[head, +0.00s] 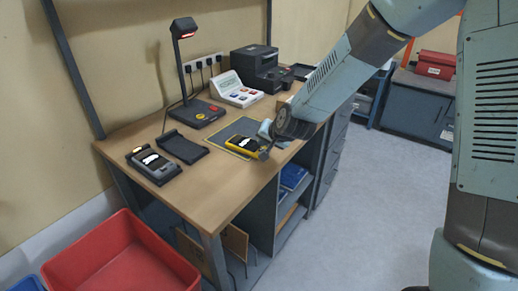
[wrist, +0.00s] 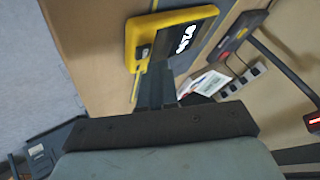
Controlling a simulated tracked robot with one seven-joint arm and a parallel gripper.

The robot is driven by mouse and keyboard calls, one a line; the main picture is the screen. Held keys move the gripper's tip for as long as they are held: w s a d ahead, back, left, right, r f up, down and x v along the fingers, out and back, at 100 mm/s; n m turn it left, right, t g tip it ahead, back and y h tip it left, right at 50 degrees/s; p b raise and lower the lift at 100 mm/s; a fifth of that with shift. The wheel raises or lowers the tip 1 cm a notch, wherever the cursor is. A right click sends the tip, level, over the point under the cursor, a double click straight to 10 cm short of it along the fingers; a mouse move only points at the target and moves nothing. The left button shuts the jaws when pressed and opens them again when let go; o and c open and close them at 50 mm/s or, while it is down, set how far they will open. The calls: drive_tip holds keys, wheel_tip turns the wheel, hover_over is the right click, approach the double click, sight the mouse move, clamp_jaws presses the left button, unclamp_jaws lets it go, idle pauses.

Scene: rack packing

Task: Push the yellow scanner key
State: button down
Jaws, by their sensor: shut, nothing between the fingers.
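The desk scanner has a dark base (head: 193,121) with a post and a hooded head. A yellow key (head: 199,116) sits on the base, with a red key beside it. My gripper (head: 263,155) is shut and empty, low over the front of the desk, right of the yellow handheld device (head: 240,144). In the wrist view my gripper (wrist: 155,80) points toward that device. The gripper is apart from the yellow key.
A white keypad unit (head: 236,90) and a black printer (head: 262,68) stand behind. A grey handheld in a cradle (head: 153,165) and an empty black cradle (head: 182,147) are at left. The scanner post (head: 184,72) rises behind the base. A red crate (head: 120,258) stands on the floor.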

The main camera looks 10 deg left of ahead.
drive_tip(key=shift+f, duration=0.1)
idle(0.4)
drive_tip(key=shift+s+f, duration=0.2)
drive_tip(key=shift+f, duration=0.1)
idle(0.5)
drive_tip(key=shift+r, duration=0.5)
drive_tip(key=shift+r, duration=0.1)
drive_tip(key=shift+r, duration=2.9)
drive_tip(key=shift+s, duration=0.15)
